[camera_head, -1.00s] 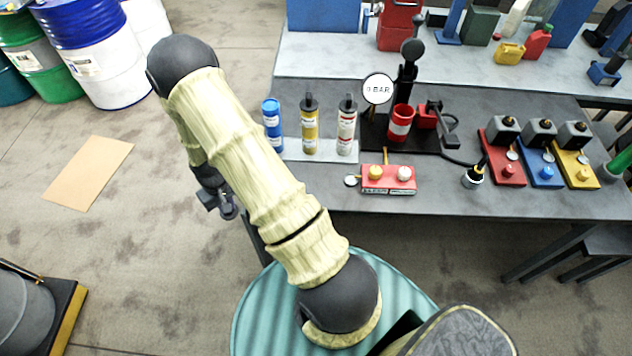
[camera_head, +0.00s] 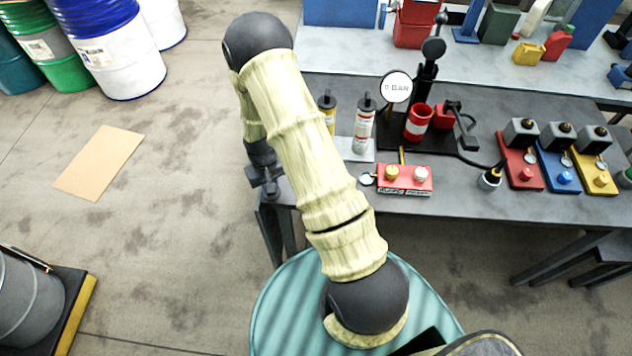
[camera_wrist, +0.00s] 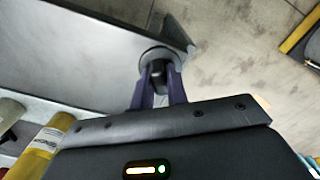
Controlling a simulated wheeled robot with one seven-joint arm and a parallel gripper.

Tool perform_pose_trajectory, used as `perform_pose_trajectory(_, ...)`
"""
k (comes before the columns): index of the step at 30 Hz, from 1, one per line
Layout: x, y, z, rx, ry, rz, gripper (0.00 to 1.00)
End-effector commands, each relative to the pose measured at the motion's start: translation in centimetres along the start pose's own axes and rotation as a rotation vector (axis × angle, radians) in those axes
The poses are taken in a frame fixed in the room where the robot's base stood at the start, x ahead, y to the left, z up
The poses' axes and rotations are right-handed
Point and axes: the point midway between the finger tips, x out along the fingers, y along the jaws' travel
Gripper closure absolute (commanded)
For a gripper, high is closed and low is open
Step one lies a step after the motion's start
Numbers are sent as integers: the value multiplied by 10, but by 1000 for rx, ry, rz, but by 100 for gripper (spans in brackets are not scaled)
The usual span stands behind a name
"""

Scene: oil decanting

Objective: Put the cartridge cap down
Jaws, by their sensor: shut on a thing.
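My gripper (camera_wrist: 160,88) is shut on a dark round cap (camera_wrist: 158,54) in the wrist view, held between two purple-grey fingers. The gripper also shows in the head view (camera_head: 265,182), at the left edge of the front table (camera_head: 460,205). The cap overlaps the table's corner in the wrist view; I cannot tell its height above it. A yellow cartridge (camera_head: 328,108) and a white cartridge (camera_head: 364,125) stand upright on a pale plate (camera_head: 357,152) in the head view. The blue cartridge is hidden behind my arm there.
A red block with two knobs (camera_head: 404,180) sits right of the plate, near the front edge. A gauge stand (camera_head: 397,87) and a red-white cup (camera_head: 418,122) are behind it. Red, blue and yellow stations (camera_head: 562,168) stand at the right. Bare floor lies left of the table.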

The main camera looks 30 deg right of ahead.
Motion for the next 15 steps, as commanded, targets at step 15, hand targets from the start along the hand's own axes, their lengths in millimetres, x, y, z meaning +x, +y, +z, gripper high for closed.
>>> perform_pose_trajectory(15,-15,28,-4,-420,4,-8,100)
